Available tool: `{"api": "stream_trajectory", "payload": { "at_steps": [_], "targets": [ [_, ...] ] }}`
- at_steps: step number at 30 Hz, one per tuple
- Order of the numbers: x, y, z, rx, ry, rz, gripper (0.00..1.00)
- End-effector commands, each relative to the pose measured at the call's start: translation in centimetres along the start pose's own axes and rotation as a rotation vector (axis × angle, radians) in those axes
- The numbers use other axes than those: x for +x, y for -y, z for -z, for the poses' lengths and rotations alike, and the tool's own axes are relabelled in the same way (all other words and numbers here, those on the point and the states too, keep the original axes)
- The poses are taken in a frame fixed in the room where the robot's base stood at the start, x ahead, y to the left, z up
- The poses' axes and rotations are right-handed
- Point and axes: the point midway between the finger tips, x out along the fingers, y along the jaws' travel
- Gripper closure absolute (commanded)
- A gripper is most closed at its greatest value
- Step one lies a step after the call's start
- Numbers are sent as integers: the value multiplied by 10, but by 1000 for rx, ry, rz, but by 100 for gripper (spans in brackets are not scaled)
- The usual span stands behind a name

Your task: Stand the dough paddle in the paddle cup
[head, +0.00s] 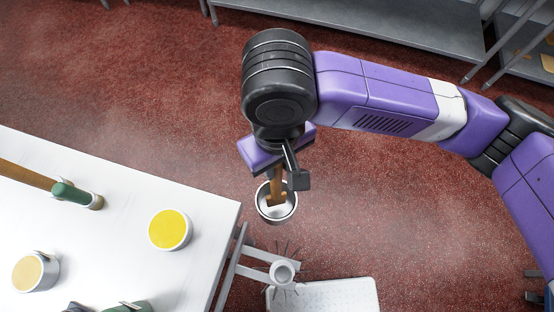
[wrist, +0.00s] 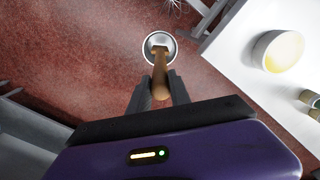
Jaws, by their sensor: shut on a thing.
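The dough paddle (head: 276,186) is a brown wooden stick with a wider, paler-edged lower end. My gripper (head: 287,179) is shut on its upper part and points it downward. The paddle cup (head: 264,211) is a round metal cup with a light inside, right below my gripper. The paddle's lower end shows within the cup's rim in the head view. The wrist view shows the paddle (wrist: 160,72) between my fingers (wrist: 160,84), its far end over the cup's mouth (wrist: 147,48). I cannot tell how deep it reaches or whether it touches the cup.
A whisk-like item (head: 282,271) stands by the table's right side. A grey shelf (head: 370,25) is behind. Red floor lies between.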

Motion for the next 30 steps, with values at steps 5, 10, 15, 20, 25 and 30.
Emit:
{"api": "stream_trajectory", "payload": {
  "at_steps": [5, 10, 15, 20, 25, 30],
  "targets": [
    [5, 0, 0, 1, 0, 0, 100],
    [9, 0, 0, 1, 0, 0, 100],
    [12, 0, 0, 1, 0, 0, 100],
    [16, 0, 0, 1, 0, 0, 100],
    [20, 0, 0, 1, 0, 0, 100],
    [24, 0, 0, 1, 0, 0, 100]
  ]
}}
